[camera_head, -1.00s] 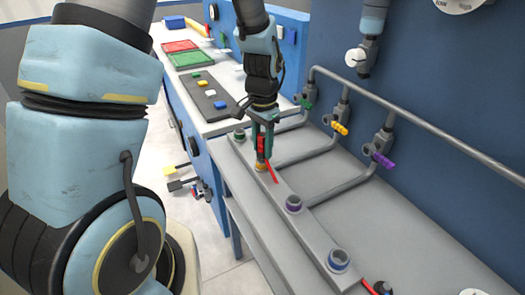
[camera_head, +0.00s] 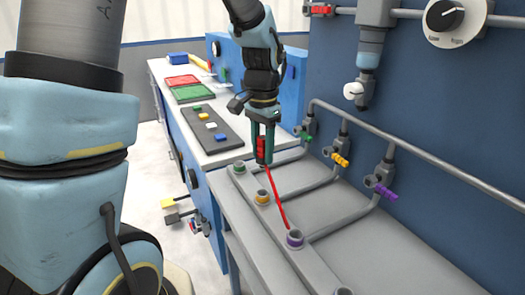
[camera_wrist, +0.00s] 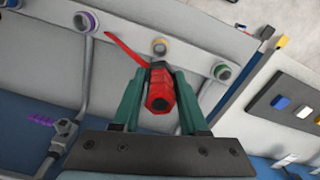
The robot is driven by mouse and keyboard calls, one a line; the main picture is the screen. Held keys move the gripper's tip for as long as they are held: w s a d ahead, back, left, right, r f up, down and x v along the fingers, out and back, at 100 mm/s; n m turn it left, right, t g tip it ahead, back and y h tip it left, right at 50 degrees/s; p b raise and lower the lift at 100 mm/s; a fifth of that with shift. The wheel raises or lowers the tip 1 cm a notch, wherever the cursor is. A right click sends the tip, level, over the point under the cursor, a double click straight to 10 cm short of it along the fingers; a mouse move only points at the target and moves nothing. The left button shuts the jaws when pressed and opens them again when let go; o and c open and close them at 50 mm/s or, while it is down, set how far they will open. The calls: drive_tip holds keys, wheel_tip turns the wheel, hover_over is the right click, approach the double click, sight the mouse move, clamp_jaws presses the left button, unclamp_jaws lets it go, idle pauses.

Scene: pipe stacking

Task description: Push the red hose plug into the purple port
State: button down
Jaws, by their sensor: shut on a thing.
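My gripper (camera_head: 263,158) is shut on the red hose plug (camera_head: 262,146), which hangs roughly upright above the grey rail. The plug also shows between the green fingers in the wrist view (camera_wrist: 159,92). A thin red hose (camera_head: 276,200) trails from it toward the purple port (camera_head: 295,239); whether the hose touches that port is unclear. The purple port is nearer the camera than my gripper, and its ringed opening looks empty. In the wrist view, it is at upper left (camera_wrist: 86,22), well to the side of the plug.
The yellow port (camera_head: 262,198) and green port (camera_head: 239,167) sit on the same rail. Pipes with a purple valve handle (camera_head: 385,190) and a yellow one (camera_head: 340,159) run behind. A blue wall stands at right. The bench surface right of the rail is mostly clear.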

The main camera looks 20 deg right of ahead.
drive_tip(key=shift+r+p, duration=3.2)
drive_tip(key=shift+r, duration=0.75)
